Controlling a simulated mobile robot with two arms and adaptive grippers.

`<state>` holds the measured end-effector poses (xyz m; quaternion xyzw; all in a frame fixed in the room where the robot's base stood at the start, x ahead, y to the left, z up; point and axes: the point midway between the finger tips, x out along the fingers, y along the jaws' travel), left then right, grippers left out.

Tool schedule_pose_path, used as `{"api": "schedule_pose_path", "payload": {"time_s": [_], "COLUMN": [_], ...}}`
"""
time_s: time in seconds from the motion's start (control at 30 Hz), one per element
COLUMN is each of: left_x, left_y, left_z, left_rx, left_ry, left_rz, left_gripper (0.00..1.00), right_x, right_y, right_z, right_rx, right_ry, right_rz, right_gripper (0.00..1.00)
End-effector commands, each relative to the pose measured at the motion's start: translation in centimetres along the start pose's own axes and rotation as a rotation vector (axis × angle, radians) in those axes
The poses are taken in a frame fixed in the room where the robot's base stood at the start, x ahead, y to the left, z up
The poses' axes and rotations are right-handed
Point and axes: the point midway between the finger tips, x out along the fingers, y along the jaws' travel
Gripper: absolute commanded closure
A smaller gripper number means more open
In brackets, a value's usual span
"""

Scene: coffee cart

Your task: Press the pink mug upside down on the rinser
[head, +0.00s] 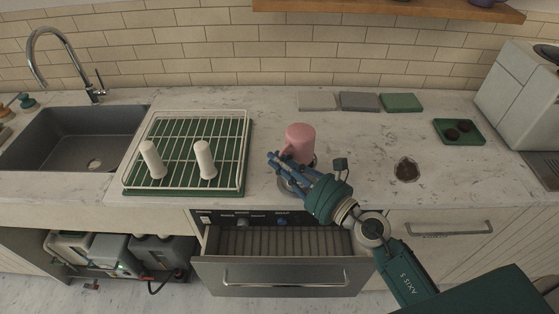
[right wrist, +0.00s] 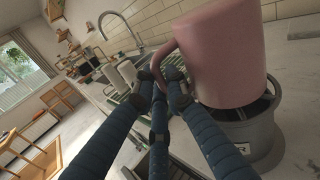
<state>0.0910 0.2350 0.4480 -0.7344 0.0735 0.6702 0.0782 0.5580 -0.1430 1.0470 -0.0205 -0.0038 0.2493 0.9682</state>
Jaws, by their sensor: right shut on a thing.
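The pink mug (head: 300,140) is upside down over the rinser (head: 310,163) on the counter, its closed base facing up. In the right wrist view the mug (right wrist: 222,55) fills the upper right, over the grey rinser body (right wrist: 250,135). The mug's rim is close over the rinser's top; whether they touch is hard to tell. My right gripper (head: 279,165) is shut on the mug's handle, at the mug's left side; the fingers also show in the right wrist view (right wrist: 163,90). My left gripper is not in view.
A green tray with a wire rack (head: 240,187) and two white upright posts stands left of the mug, beside the sink (head: 60,135). A drawer (head: 285,275) stands open below the counter. A dark round hole (head: 407,170) lies to the right. Flat mats (head: 360,101) lie along the back.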

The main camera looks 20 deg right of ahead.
Motion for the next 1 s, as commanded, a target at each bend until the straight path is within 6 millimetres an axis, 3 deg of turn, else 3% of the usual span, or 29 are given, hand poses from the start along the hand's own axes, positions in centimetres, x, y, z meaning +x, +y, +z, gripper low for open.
{"api": "schedule_pose_path", "payload": {"time_s": [0.03, 0.53, 1.0], "left_x": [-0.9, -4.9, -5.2], "left_y": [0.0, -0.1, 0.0], "left_z": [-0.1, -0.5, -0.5], "left_rx": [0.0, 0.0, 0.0], "left_ry": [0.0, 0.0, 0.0], "left_rz": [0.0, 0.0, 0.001], "left_gripper": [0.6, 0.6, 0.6], "right_x": [0.0, 0.0, 0.0], "right_y": [-0.1, -0.2, -0.3], "right_z": [1.1, 5.1, 5.4], "right_rx": [-0.002, -0.004, -0.003], "right_ry": [-0.003, -0.005, -0.005], "right_rz": [0.0, 0.0, -0.001], "right_gripper": [1.0, 1.0, 1.0]}}
